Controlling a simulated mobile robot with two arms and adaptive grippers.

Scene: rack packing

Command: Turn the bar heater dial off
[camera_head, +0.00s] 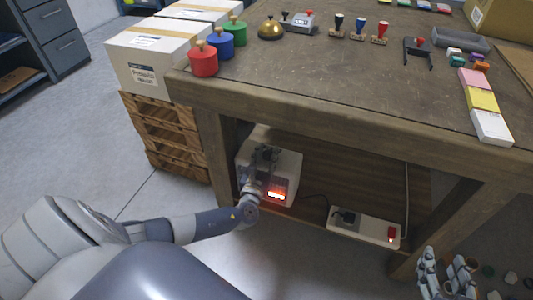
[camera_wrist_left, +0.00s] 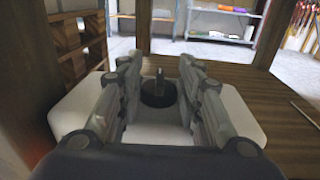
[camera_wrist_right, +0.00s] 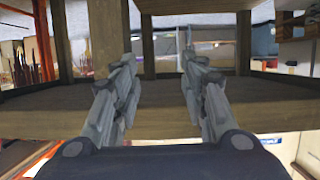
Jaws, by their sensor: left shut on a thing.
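The bar heater (camera_head: 287,165) is a white box on the low shelf under the workbench, with an orange-red glow on its front. Its white top (camera_wrist_left: 158,134) shows in the left wrist view with the round black dial (camera_wrist_left: 158,94) and its upright pointer. My left gripper (camera_head: 265,155) is over the heater's top, its fingers on both sides of the dial and shut on it. In the head view the dial is hidden by the gripper. My right gripper (camera_head: 447,275) is open and empty, at the lower right beside the bench; its spread fingers show in the right wrist view (camera_wrist_right: 160,85).
The wooden workbench top (camera_head: 330,75) lies above the heater, with a leg (camera_head: 218,150) to its left. A white power strip (camera_head: 375,232) with a red switch sits right of the heater. Wooden crates (camera_head: 165,130) stand to the left. Open floor lies in front.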

